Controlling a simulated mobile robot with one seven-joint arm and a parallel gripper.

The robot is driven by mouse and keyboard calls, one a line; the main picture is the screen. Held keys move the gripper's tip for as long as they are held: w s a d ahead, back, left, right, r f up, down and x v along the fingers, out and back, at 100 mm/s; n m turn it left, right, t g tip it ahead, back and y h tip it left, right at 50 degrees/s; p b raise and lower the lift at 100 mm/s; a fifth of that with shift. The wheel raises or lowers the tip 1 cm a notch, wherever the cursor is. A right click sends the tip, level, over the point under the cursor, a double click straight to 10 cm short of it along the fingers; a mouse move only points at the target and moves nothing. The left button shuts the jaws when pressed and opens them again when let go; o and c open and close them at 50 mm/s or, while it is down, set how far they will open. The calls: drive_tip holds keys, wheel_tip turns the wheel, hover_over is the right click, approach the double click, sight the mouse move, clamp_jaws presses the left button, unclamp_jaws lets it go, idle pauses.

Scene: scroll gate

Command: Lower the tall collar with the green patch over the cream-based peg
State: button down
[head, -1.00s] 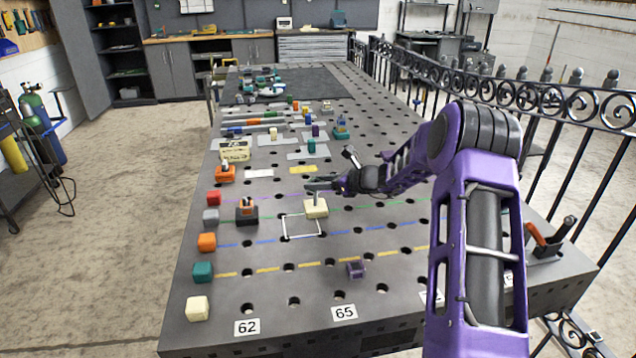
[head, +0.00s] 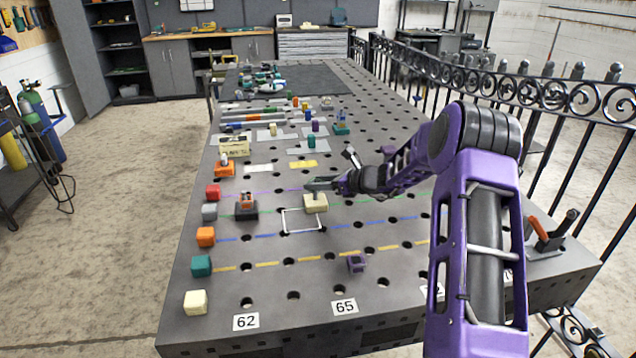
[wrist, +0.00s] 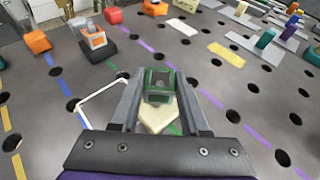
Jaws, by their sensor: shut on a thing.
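My gripper (head: 318,184) is shut on the collar with the green patch (wrist: 160,84), which sits between the two fingers in the wrist view. The cream base (head: 315,205) of the peg stands on the table right below the gripper in the head view. In the wrist view the cream base (wrist: 157,116) shows under and in front of the collar. The peg's shaft is mostly hidden by the collar and fingers. I cannot tell how far down the shaft the collar sits.
A white square outline (head: 287,222) is on the table just left of the cream base. A dark-based peg with an orange part (head: 246,208) stands farther left. Coloured blocks line the left edge.

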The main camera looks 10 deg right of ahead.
drive_tip(key=shift+c, duration=1.6)
unclamp_jaws()
